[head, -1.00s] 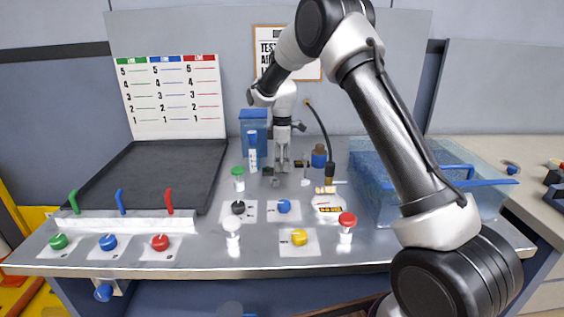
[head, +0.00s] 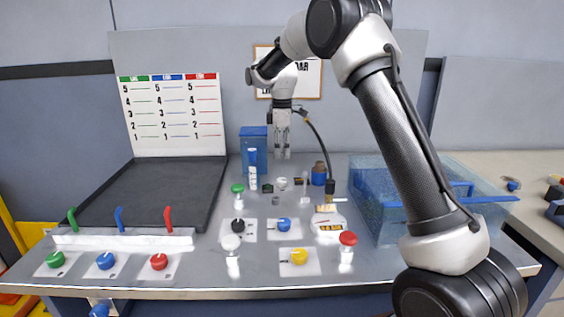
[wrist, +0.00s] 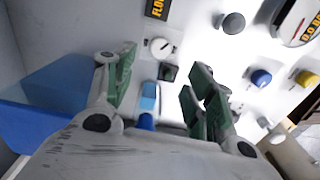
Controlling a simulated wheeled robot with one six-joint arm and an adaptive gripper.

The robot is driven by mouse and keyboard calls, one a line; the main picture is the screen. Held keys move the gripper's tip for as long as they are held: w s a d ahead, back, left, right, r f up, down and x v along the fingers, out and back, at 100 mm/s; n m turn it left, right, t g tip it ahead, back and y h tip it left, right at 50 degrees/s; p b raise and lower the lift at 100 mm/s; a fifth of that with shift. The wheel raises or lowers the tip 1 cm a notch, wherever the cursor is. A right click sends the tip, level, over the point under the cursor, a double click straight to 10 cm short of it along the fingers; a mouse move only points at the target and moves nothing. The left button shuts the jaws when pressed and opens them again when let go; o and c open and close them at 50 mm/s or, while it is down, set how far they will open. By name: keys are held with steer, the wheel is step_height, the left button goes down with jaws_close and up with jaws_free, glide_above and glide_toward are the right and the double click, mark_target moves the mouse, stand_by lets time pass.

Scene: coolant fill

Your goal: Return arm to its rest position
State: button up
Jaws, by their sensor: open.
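My gripper (head: 282,154) hangs pointing down above the back of the metal bench, with its fingers apart and nothing between them in the head view. The wrist view shows its two green-padded fingers (wrist: 163,75) spread wide, with bench items visible beyond them. My arm bends from the lower right, up and across, to the gripper. The fingertips are clear of the small knobs and fittings on the bench below. No task object is in the gripper.
A blue container (head: 254,139) stands beside the gripper at the back. A clear blue-tinted bin (head: 385,215) is under my arm at right. A dark tray (head: 165,190) and level chart (head: 175,115) are at left. Several coloured knobs line the bench front (head: 200,275).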

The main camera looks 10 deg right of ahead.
steer(key=shift+r, duration=0.35)
steer(key=s+d+f+m, duration=0.1)
steer(key=s+f+m, duration=0.3)
steer(key=m, duration=0.1)
steer(key=s+d+r+m+t, duration=0.1)
steer(key=s+d+r+m, duration=0.2)
steer(key=s, duration=1)
steer(key=s+d+r+m+t, duration=0.2)
steer(key=s+d+r, duration=0.3)
steer(key=s, duration=0.8)
steer(key=s+d+r+m+t, duration=0.1)
steer(key=s+d+r+m, duration=0.3)
steer(key=s, duration=0.9)
steer(key=shift+d+r+m, duration=0.4)
steer(key=shift+d+m, duration=0.2)
steer(key=shift+d, duration=0.45)
